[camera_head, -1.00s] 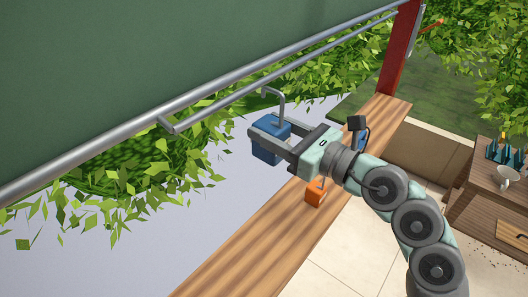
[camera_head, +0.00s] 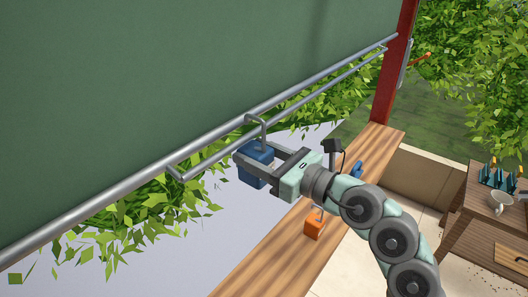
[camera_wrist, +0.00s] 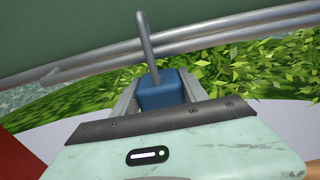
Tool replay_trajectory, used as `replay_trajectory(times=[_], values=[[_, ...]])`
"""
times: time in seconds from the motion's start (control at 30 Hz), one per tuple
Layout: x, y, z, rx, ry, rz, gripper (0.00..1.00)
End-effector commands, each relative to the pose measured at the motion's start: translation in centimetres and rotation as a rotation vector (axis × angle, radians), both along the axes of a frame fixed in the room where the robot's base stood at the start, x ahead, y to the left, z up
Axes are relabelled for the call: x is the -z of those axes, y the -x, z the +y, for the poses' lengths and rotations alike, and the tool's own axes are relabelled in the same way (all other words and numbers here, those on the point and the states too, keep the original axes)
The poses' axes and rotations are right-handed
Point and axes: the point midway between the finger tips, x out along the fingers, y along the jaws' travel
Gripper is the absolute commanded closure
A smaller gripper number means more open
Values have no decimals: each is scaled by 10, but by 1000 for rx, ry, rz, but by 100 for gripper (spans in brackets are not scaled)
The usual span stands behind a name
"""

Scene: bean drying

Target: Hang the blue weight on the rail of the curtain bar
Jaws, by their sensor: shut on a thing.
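The blue weight (camera_head: 254,171) is a blue block with a grey metal hook (camera_head: 263,130) rising from its top. My gripper (camera_head: 252,158) is shut on the block, one finger on each side. In the wrist view the blue weight (camera_wrist: 160,91) sits upright between the fingers, its hook (camera_wrist: 147,42) crossing in front of the bar. The curtain bar (camera_head: 130,185) is a thick grey tube along the bottom of the green curtain (camera_head: 150,80). Its thin rail (camera_head: 325,86) runs alongside. The hook's top overlaps the rail in the head view; I cannot tell whether they touch.
A wooden plank (camera_head: 265,255) lies below my arm, bearing an orange weight (camera_head: 314,226) with a hook and a small blue object (camera_head: 356,168). A red post (camera_head: 393,85) stands at the bar's far end. A wooden table (camera_head: 460,205) with a cup stands right.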

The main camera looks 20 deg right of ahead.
Motion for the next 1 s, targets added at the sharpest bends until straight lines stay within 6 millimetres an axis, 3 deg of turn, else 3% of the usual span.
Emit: replay_trajectory(times=[0.13, 0.2, 0.43, 0.9, 0.93, 1.0], values=[[-3, -10, 6, -1, -2, -1, 100], [9, -10, 5, 1, 0, -1, 100], [20, -10, 5, 0, 0, -2, 100], [23, -9, 5, 0, 0, -3, 100], [23, -9, 5, 0, 0, -3, 48], [23, -9, 5, 0, 0, -3, 42]])
